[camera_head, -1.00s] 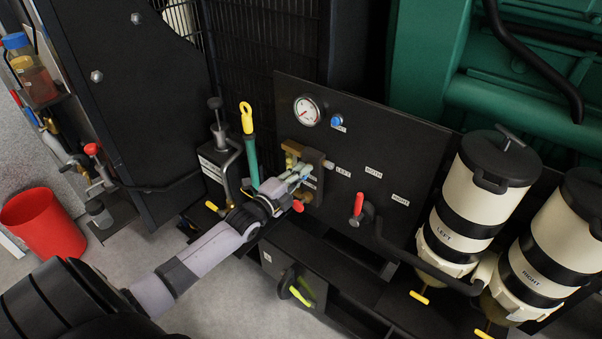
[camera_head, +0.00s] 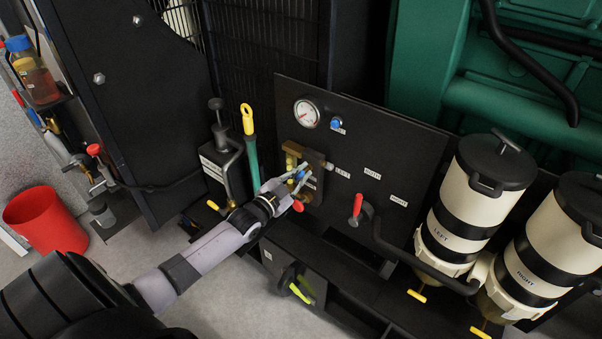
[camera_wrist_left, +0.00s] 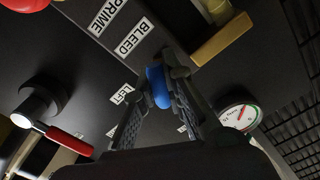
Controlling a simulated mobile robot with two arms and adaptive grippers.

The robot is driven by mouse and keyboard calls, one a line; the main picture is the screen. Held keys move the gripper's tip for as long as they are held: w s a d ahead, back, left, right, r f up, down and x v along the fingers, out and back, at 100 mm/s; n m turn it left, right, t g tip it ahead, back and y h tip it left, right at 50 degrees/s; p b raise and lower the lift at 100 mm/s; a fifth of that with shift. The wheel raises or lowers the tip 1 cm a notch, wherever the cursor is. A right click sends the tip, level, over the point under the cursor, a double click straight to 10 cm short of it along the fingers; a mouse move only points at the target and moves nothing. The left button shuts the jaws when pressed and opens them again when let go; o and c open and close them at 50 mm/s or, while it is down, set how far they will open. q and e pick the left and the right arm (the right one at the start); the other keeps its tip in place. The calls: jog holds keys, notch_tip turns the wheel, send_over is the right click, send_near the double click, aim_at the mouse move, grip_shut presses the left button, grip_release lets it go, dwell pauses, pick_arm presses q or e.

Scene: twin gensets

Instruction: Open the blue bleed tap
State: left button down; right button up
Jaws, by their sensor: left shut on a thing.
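The blue bleed tap (camera_head: 300,174) shows as a small blue spot at the brass fitting on the black panel, partly hidden by my left gripper (camera_head: 295,178). In the left wrist view the blue tap handle (camera_wrist_left: 158,86) sits between the two fingertips of my left gripper (camera_wrist_left: 160,80), which is shut on it. The BLEED label (camera_wrist_left: 132,38) is close beside it in that view. My right gripper is not in view.
A red knob (camera_head: 297,206) is just below the gripper. A red-handled lever (camera_head: 358,205) stands to the right, and a pressure gauge (camera_head: 307,112) is above. A yellow-topped green handle (camera_head: 248,122) rises close to the left. Two filter canisters (camera_head: 473,195) stand further right.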

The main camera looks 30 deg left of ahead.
pick_arm(q)
jog(key=n, duration=0.5)
jog(key=shift+f+n, duration=0.1)
jog(key=shift+n, duration=0.2)
jog(key=n, duration=0.5)
jog(key=shift+n, duration=0.3)
jog(key=c, duration=1.7)
grip_release()
jog(key=shift+o, duration=0.2)
jog(key=s+a, duration=0.1)
jog(key=s, duration=1.1)
